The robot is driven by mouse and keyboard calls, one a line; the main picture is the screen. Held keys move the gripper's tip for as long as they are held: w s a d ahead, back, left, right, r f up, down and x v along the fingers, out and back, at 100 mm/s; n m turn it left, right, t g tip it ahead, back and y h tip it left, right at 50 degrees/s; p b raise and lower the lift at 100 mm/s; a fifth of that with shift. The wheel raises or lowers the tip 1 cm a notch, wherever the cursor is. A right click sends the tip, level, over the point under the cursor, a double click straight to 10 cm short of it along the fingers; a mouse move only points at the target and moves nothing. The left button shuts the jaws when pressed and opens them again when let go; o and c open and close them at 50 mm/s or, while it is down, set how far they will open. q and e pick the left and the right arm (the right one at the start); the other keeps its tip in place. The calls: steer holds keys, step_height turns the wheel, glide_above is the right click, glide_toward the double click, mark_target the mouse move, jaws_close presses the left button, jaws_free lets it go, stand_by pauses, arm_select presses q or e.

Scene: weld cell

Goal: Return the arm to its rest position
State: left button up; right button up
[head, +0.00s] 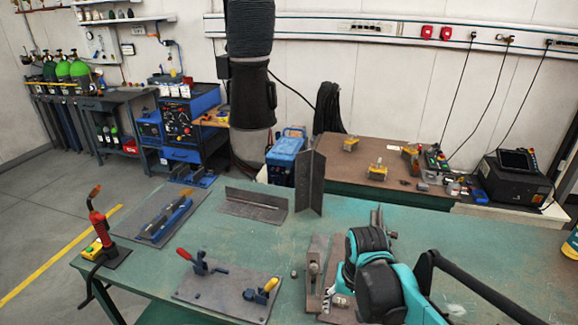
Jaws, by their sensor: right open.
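My right arm comes in from the lower right, with teal and black links over the front of the green-topped welding table (420,228). My right gripper (377,216) shows only as thin grey fingers past the black wrist joint, largely hidden by the arm. It is open, and I see nothing held in it. My left gripper is not in view.
A brown bench (345,180) stands behind.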

steer(key=s+d+r+n+t, duration=0.1)
steer(key=s+d+n+t, duration=0.1)
steer(key=s+t, duration=0.4)
steer(key=shift+s+d+n, duration=0.3)
steer(key=shift+s+d, duration=0.6)
steer(key=shift+s, duration=0.5)
